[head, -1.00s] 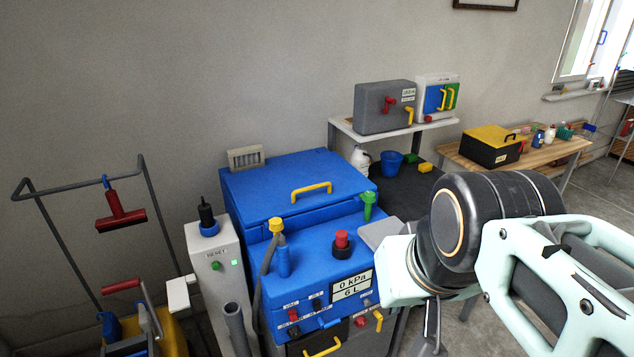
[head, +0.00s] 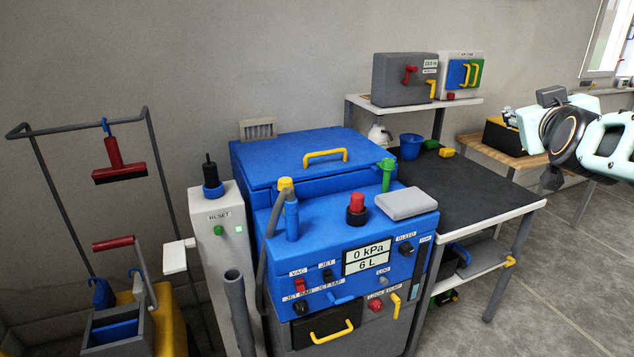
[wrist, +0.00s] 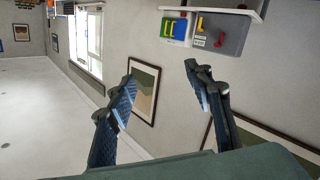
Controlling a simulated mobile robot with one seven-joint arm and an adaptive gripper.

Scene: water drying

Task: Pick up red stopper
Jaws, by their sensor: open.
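A red stopper-like piece (head: 357,202) stands upright in a black collar on top of the blue machine (head: 335,222), behind the 0 kPa display. It does not show in the wrist view. My gripper (wrist: 160,74) is open and empty, its two dark fingers spread in mid-air, with the wall and a framed picture behind them. In the head view my arm is at the far right, well away from the machine; its fingers are too small to make out there.
A grey pad (head: 407,203) lies right of the red piece. A green-topped post (head: 387,174) and a yellow-capped blue post (head: 290,210) stand near it. A black-topped table (head: 470,185) is at the right, mostly clear. A white RESET column (head: 222,260) stands at the left.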

